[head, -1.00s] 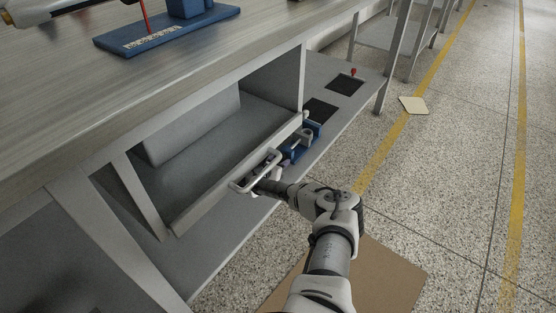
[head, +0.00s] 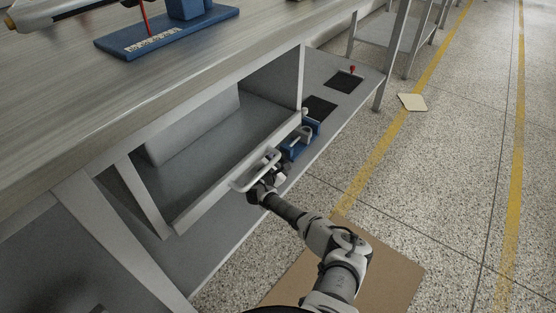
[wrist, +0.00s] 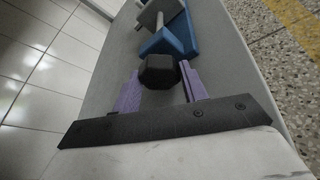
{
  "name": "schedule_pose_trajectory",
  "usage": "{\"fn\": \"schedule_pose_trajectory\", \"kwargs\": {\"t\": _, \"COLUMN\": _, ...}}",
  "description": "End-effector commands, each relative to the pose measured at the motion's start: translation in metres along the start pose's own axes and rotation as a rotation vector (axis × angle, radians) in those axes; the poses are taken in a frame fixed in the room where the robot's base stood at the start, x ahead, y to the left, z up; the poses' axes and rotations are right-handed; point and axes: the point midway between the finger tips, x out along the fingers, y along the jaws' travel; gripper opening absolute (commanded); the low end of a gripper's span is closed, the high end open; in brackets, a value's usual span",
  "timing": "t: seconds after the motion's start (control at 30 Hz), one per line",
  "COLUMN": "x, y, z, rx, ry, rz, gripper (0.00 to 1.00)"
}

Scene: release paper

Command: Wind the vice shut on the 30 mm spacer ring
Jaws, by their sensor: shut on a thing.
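The vice (head: 299,146) has a blue body and stands on the grey lower shelf, beyond the white bar handle. In the wrist view its blue body (wrist: 179,38) and grey jaw parts (wrist: 154,13) are at the top, with a light screw running towards me. A black faceted knob (wrist: 158,71) is at the near end of the screw. My gripper (wrist: 160,80) has its purple fingers on either side of this knob and is shut on it. In the head view my gripper (head: 264,190) is partly hidden by the white handle. I cannot make out the spacer ring for certain.
The white bar handle (head: 256,171) on the open compartment's front edge is close to my gripper. The lower shelf (head: 330,124) carries dark square pads (head: 345,82) and a small red knob (head: 353,69). The workbench top (head: 150,100) overhangs on the left.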

Motion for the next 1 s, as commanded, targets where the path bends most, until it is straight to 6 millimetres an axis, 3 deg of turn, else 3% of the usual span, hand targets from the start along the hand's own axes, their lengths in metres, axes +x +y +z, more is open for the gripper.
{"fn": "schedule_pose_trajectory", "kwargs": {"t": 0.43, "x": -0.0008, "y": -0.0006, "z": -0.0020, "rx": 0.012, "ry": 0.002, "rz": 0.004, "gripper": 0.20}}
{"fn": "schedule_pose_trajectory", "kwargs": {"t": 0.47, "x": -0.0008, "y": -0.0006, "z": -0.0020, "rx": 0.011, "ry": 0.002, "rz": 0.004, "gripper": 0.44}}
{"fn": "schedule_pose_trajectory", "kwargs": {"t": 0.6, "x": -0.0006, "y": -0.0005, "z": -0.0016, "rx": 0.011, "ry": 0.001, "rz": 0.004, "gripper": 0.62}}
{"fn": "schedule_pose_trajectory", "kwargs": {"t": 1.0, "x": -0.0077, "y": -0.0003, "z": 0.0005, "rx": 0.011, "ry": 0.000, "rz": 0.003, "gripper": 0.64}}
